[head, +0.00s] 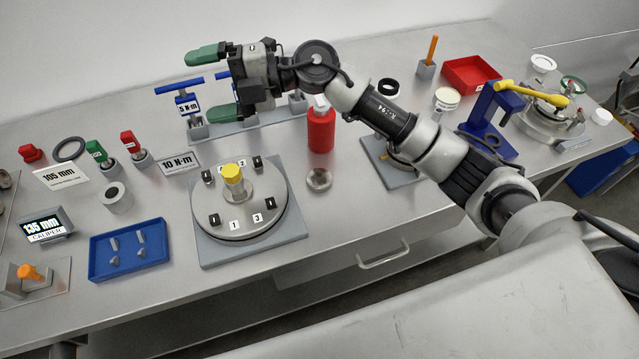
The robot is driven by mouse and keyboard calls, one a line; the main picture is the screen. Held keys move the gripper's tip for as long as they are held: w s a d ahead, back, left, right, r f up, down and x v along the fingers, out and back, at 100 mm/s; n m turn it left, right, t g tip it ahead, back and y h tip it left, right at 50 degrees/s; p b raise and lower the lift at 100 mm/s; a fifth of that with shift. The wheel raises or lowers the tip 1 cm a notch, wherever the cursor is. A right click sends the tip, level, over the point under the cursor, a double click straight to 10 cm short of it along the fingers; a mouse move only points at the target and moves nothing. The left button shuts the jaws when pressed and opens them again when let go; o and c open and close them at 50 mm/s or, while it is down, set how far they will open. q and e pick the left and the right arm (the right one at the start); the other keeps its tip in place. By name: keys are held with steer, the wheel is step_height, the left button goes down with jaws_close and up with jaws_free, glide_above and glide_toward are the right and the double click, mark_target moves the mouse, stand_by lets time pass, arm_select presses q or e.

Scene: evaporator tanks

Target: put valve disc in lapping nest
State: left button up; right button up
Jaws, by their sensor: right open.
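My right gripper (214,84) reaches in from the right, with its green fingers wide apart and nothing seen between them. It is near the blue T-handled 5 N·m tool; the height gap cannot be told. A small round silver piece (319,179), which looks like the valve disc, lies on the bench below the red bottle, apart from the gripper. A grey square base (403,178) with a round fitting, possibly the lapping nest, is partly hidden under my right arm. My left gripper is not in view.
A round plate (213,221) with a yellow-topped post and numbered tabs stands mid-bench. The red bottle (321,131) stands beside my arm. A blue tray (98,268) holds small pins. A blue press-like stand (486,117) is at right. Bare bench lies around the silver piece.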

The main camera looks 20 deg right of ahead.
steer(key=s+d+f+n+g+h+b, duration=0.15)
steer(key=d+f+n+h, duration=0.3)
steer(key=f+h, duration=0.45)
steer(key=n+h, duration=0.2)
steer(key=h, duration=0.6)
glide_above(318, 176)
steer(key=shift+m+g, duration=0.25)
steer(key=shift+g, duration=0.2)
step_height(318, 176, down, 12)
steer(key=shift+w+a+f, duration=0.1)
steer(key=shift+w+a, duration=0.05)
steer(key=f, duration=0.1)
steer(key=f+p, duration=0.1)
steer(key=f, duration=0.2)
steer(key=shift+s+p, duration=0.3)
steer(key=shift+p, duration=0.1)
steer(key=shift+f, duration=0.6)
steer(key=shift+w, duration=0.1)
steer(key=c, duration=1.3)
steer(key=shift+r, duration=0.15)
